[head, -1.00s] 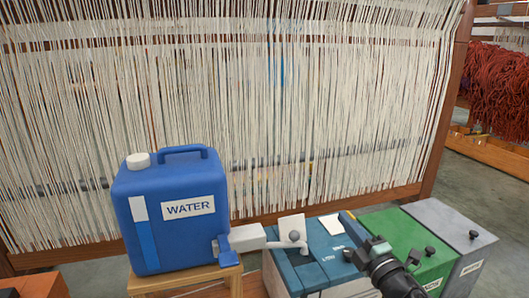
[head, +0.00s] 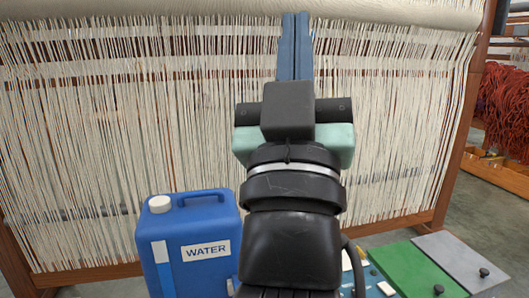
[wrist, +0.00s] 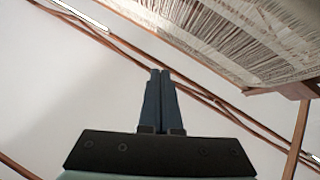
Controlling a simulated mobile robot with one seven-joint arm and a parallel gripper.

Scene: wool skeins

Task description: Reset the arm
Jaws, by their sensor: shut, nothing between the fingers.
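My gripper (head: 294,45) is raised in the middle of the head view, its two blue fingers together and pointing up, with nothing between them. It stands in front of the pale loom threads (head: 130,110). In the wrist view the closed fingers of my gripper (wrist: 160,72) point up toward a pale ceiling, with the loom's threads at the upper right. My arm hides the middle of the head view.
A blue water canister (head: 190,262) stands at the lower left, partly behind my arm. A green lid (head: 402,268) and a grey lid (head: 462,260) lie at the lower right. Red wool (head: 507,105) hangs at the far right.

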